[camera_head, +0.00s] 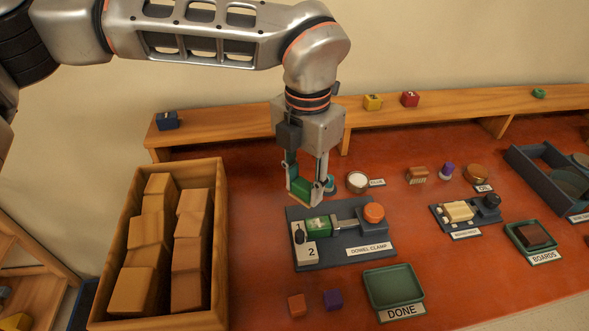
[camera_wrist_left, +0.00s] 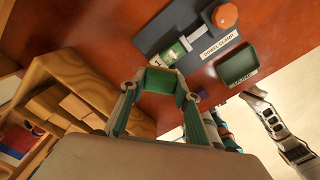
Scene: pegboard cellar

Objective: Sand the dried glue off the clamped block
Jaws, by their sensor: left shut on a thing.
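My left gripper (camera_head: 304,186) is shut on a green sanding block (camera_head: 301,188) with a tan lower edge. It holds the block in the air, just behind and above the dowel clamp (camera_head: 362,245). The held block also shows between the fingers in the left wrist view (camera_wrist_left: 161,80). The clamped block (camera_head: 317,226) is green with a pale patch and sits in the clamp, beside the plate marked 2. It also shows in the left wrist view (camera_wrist_left: 173,54), apart from the held block.
A wooden crate (camera_head: 222,235) of tan blocks stands at left. An orange knob (camera_head: 374,212) tops the clamp's right end. A green DONE tray (camera_head: 392,268), orange cube (camera_head: 297,305) and purple cube (camera_head: 332,299) lie in front. A white-filled round tin (camera_head: 357,181) stands behind.

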